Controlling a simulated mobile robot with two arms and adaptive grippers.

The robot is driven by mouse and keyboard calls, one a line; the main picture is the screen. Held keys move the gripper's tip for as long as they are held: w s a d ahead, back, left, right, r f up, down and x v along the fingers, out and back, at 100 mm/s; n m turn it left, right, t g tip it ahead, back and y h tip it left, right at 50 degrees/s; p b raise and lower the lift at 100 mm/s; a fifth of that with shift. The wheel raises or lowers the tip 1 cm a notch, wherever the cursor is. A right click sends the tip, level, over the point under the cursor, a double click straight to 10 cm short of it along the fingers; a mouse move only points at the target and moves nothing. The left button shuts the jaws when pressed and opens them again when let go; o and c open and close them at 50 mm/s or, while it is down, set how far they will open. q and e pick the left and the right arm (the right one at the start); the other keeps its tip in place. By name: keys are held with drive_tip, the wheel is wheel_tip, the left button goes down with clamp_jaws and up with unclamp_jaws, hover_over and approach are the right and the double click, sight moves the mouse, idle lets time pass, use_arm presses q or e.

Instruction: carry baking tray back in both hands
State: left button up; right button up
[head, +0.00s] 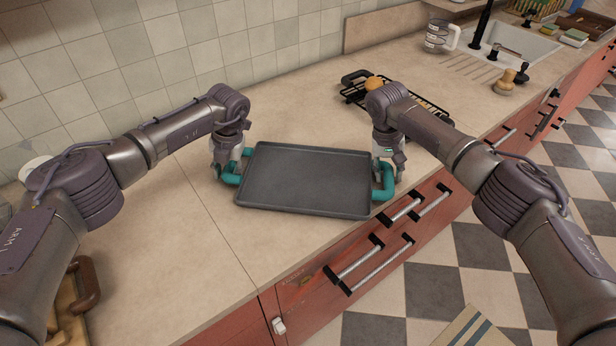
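The dark grey baking tray (305,180) is a flat rectangle with a low rim and a teal piece at each short end. It is level, at or just above the counter near its front edge; I cannot tell whether it touches. My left gripper (229,172) points down at the left teal piece (231,178). My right gripper (389,170) points down at the right teal piece (386,184). Both grippers meet the tray's ends, but their fingertips are small and partly hidden, so their closure is unclear.
A black rack (356,90) with an orange round thing (374,83) stands behind my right gripper. A glass jug (437,36) and sink (515,45) lie further back. A wooden item (75,310) is at lower left. The counter (170,235) left of the tray is clear.

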use_arm(q)
clamp_jaws()
use_arm(e)
clamp_jaws()
use_arm(q)
drive_tip(key=shift+r, duration=0.1)
use_arm(e)
drive_tip(key=shift+r, duration=0.1)
